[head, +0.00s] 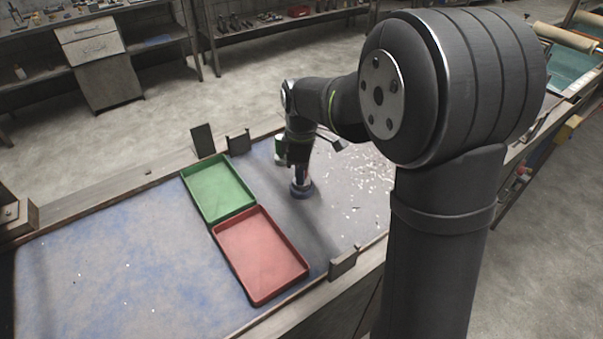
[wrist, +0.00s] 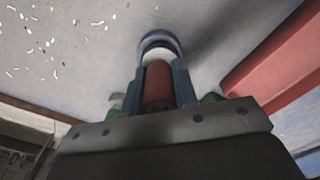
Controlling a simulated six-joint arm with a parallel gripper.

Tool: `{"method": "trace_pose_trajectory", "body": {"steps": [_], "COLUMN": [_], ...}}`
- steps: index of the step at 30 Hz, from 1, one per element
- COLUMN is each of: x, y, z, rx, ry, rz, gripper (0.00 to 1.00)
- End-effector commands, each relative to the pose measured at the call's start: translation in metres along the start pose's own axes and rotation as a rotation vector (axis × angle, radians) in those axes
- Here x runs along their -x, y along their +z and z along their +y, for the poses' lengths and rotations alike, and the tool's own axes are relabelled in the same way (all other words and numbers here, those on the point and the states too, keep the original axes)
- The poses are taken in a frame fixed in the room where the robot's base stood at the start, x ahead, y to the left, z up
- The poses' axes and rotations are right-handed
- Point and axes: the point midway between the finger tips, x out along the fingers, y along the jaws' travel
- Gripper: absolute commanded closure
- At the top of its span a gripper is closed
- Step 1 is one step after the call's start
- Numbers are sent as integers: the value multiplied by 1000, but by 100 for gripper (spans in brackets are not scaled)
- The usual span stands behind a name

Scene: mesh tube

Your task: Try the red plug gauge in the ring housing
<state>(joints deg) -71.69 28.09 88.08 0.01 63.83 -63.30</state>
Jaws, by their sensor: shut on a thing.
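The red plug gauge (wrist: 158,84) is held upright between the two blue fingers of my gripper (wrist: 160,82) in the wrist view. A pale part of the gauge shows beyond its red body, at the ring housing (wrist: 158,37). The ring housing is a dark blue ring on the table; in the head view it (head: 302,192) sits right under my gripper (head: 300,173). The gauge's lower end lines up with the ring's opening. I cannot tell how deep it is in the ring, as the fingers and gauge hide the bore.
A green tray (head: 219,164) and a red tray (head: 290,236) lie to the left of the ring housing. Pale scraps (head: 362,182) are scattered to its right. Dark brackets (head: 203,140) stand at the table's back edge. The left of the table is clear.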

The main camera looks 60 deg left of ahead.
Motion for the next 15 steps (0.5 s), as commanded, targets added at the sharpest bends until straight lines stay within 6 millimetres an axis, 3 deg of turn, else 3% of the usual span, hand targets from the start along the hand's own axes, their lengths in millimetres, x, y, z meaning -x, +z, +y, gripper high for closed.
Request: {"method": "trace_pose_trajectory", "body": {"steps": [15], "x": [27], "y": [0], "z": [0], "rx": [0], "ry": [2], "rz": [1], "gripper": [100]}}
